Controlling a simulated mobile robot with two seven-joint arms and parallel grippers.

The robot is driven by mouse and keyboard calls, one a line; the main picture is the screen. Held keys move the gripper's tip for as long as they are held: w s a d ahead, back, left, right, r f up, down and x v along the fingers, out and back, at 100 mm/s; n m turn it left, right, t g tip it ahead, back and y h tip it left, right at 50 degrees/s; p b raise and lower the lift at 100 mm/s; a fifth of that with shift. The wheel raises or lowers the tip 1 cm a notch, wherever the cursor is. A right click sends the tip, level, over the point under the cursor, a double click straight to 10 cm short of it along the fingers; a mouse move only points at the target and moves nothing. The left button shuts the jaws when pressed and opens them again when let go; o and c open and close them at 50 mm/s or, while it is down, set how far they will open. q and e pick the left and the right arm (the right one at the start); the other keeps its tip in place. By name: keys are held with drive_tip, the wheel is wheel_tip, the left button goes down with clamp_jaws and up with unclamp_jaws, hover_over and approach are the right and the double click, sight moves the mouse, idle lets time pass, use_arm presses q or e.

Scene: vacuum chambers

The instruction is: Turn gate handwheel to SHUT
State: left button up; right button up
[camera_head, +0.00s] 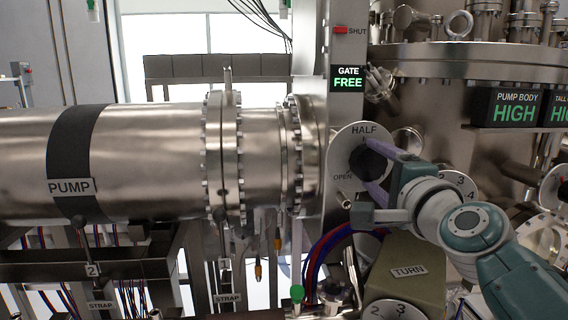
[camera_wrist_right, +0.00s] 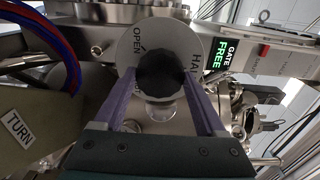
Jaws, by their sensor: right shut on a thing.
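The gate handwheel (camera_head: 367,162) is a dark round knob in front of a pale round dial plate (camera_head: 345,150) marked HALF at the top and OPEN at the lower left. The knob also shows in the right wrist view (camera_wrist_right: 165,74). My right gripper (camera_head: 376,170) reaches in from the right, and its two purple fingers are shut on the knob, one on each side. In the right wrist view the fingers (camera_wrist_right: 164,92) flank the knob. A red marker labelled SHUT (camera_head: 341,30) sits above a sign (camera_head: 348,78) reading GATE FREE. My left gripper is out of view.
A large steel pump cylinder (camera_head: 150,165) lies to the left, with a flange joint. A steel chamber (camera_head: 450,85) with a PUMP BODY HIGH sign (camera_head: 515,107) stands to the right. A TURN box (camera_head: 405,271) and red and blue cables (camera_head: 325,258) sit below my right arm.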

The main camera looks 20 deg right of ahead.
drive_tip(key=o, duration=1.3)
drive_tip(key=shift+p+v, duration=1.2)
drive_tip(key=shift+v, duration=3.8)
